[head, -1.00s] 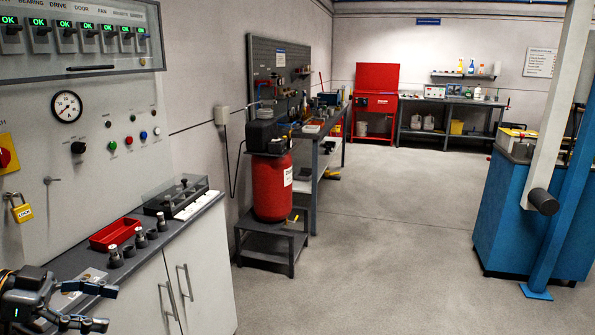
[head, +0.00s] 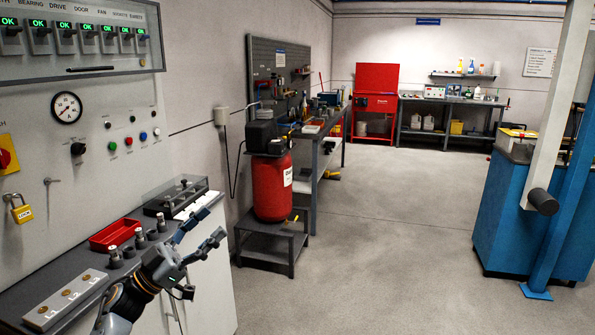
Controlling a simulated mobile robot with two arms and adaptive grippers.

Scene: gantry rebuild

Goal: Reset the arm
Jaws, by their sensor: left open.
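My left gripper (head: 202,231) is in the lower left of the head view, with its arm coming in from the bottom edge. Its fingers are spread open and empty, pointing up and to the right. It appears over the front edge of the grey counter (head: 30,285), in front of the white cabinet doors. I cannot tell its exact height above the counter. My right gripper is not in view.
On the counter are a red tray (head: 115,235), several small metal-topped parts, a dark clear-lidded box (head: 177,196) and a light block with brass-coloured discs (head: 66,299). A red compressor tank (head: 271,188) stands beyond. Open floor (head: 390,240) lies right, before a blue cabinet (head: 500,220).

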